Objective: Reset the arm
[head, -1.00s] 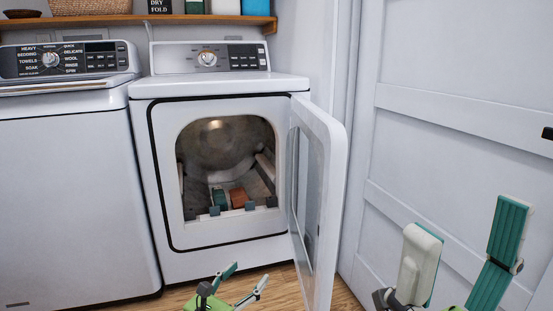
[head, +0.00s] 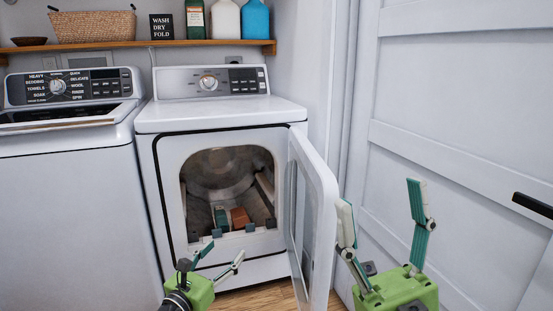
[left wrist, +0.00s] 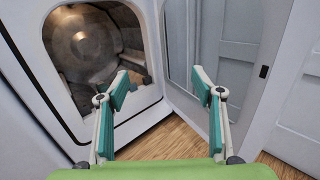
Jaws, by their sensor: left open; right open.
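My left gripper (head: 218,262) is open and empty in the head view, low in front of the dryer. In the left wrist view its two teal-padded fingers (left wrist: 160,88) stand apart with nothing between them. My right gripper (head: 382,225) is open and empty at the lower right, beside the dryer's open door and in front of the white panelled door. Its near finger overlaps the dryer door's edge in the picture; I cannot tell if they touch.
The dryer (head: 222,117) has its door (head: 316,210) swung open to the right. Green and reddish-brown items (head: 239,216) lie in the drum. A washer (head: 70,200) stands left. A shelf (head: 130,45) above holds a basket (head: 93,27) and bottles. The white panelled door (head: 460,100) bounds the right.

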